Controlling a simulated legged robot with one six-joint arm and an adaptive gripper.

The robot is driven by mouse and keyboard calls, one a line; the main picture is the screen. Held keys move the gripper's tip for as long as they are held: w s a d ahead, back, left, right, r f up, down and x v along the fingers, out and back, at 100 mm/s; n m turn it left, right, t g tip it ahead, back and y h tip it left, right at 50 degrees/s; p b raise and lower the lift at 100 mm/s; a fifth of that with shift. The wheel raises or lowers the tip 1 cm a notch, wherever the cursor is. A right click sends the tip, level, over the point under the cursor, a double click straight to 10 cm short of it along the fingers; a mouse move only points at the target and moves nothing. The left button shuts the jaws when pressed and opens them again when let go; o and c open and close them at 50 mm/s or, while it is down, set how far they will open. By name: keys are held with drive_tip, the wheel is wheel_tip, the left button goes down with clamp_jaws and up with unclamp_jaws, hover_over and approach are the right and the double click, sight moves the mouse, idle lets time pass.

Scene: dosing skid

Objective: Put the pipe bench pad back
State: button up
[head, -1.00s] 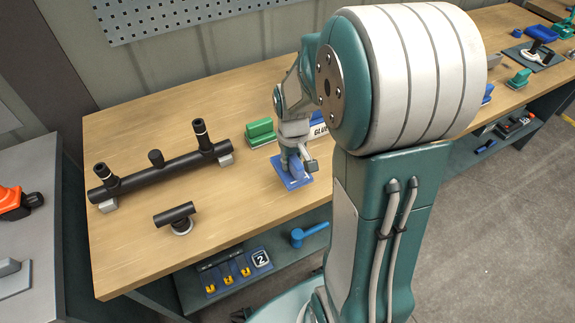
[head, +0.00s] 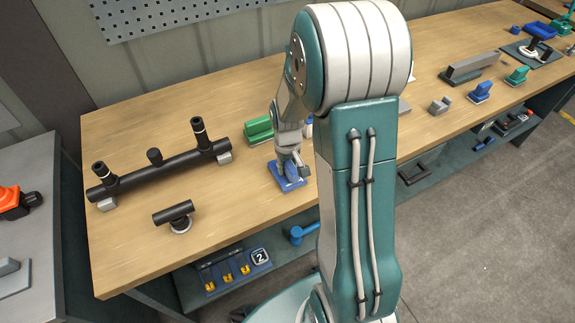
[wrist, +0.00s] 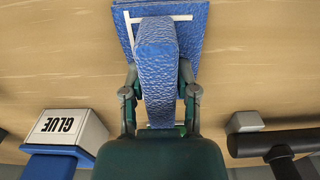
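A blue pad block (wrist: 155,65) with a textured face stands between the two fingers of my gripper (wrist: 160,92) in the wrist view. The fingers lie against its sides, and the far side is hidden. Behind it, a blue textured square (wrist: 192,30) with white lines lies on the wooden bench. In the head view, my gripper (head: 291,160) points down over this blue square (head: 298,184), close to its surface. I cannot tell whether the block touches the square.
A black pipe assembly (head: 150,174) lies left on the bench, with a short black tee piece (head: 173,212) in front. A green handled block (head: 258,130) stands behind my gripper. Bare wood lies between tee and square.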

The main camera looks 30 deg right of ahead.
drive_tip(key=shift+o, duration=0.3)
wheel_tip(320, 180, up, 11)
drive_tip(key=shift+r, duration=0.15)
drive_tip(key=s+a+r+t, duration=0.2)
drive_tip(key=s+a+r, duration=0.3)
drive_tip(key=s, duration=0.3)
drive_tip(key=s+a+r+t, duration=0.3)
drive_tip(key=s+a+r, duration=0.2)
drive_tip(key=s+r, duration=0.3)
drive_tip(key=shift+s+t, duration=0.2)
drive_tip(key=shift+t, duration=0.1)
drive_tip(key=shift+r, duration=0.1)
idle(0.7)
